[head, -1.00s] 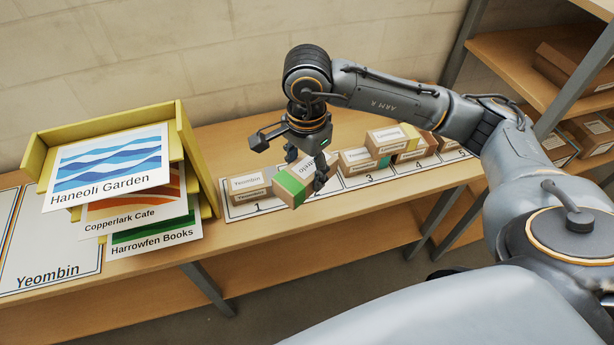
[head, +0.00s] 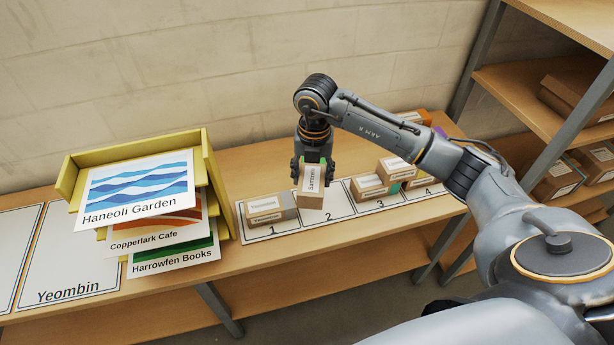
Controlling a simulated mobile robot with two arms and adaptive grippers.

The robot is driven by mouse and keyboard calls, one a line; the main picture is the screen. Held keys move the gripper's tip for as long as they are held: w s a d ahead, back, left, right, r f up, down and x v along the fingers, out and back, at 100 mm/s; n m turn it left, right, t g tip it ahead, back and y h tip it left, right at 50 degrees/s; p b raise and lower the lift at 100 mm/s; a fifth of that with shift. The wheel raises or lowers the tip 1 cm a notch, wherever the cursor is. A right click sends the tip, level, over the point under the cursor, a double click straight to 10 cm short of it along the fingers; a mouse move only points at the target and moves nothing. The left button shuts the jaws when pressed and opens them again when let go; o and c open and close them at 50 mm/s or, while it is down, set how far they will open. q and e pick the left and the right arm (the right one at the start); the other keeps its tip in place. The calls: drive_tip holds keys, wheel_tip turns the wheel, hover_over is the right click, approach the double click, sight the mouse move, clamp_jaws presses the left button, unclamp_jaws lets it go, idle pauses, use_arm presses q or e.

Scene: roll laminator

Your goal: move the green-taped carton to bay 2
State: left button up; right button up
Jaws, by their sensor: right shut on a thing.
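The green-taped carton (head: 311,190) is a brown box with a white label, over the rear part of bay 2 (head: 330,213). My right gripper (head: 312,166) comes down from above and is shut on its upper end. Most of the green tape is hidden by the fingers; a little shows between them. The label's text runs up and down. I cannot tell whether the carton's bottom touches the bay. My left gripper is not in view.
A carton (head: 270,209) stands in bay 1, left of the held one. Stacked cartons (head: 370,188) stand in bay 3, with more behind my arm. A yellow tray rack (head: 212,180) with printed sheets is to the left. The front of bay 2 is bare.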

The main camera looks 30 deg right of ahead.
drive_tip(key=d+f+m, duration=0.1)
drive_tip(key=m, duration=0.3)
drive_tip(key=w+d+f+m, duration=0.1)
drive_tip(key=d+f+m, duration=0.1)
drive_tip(key=m, duration=0.2)
drive_tip(key=d+f+m, duration=0.1)
drive_tip(key=f+m, duration=0.1)
drive_tip(key=m, duration=0.2)
drive_tip(key=shift+w+d+f, duration=0.2)
drive_tip(key=shift+d+f+m, duration=0.25)
drive_tip(key=shift+f+m, duration=0.05)
drive_tip(key=shift+m, duration=0.5)
drive_tip(key=shift+f+b, duration=1.7)
drive_tip(key=shift+f, duration=0.25)
drive_tip(key=shift+f, duration=0.2)
drive_tip(key=shift+f, duration=0.25)
drive_tip(key=o, duration=1.3)
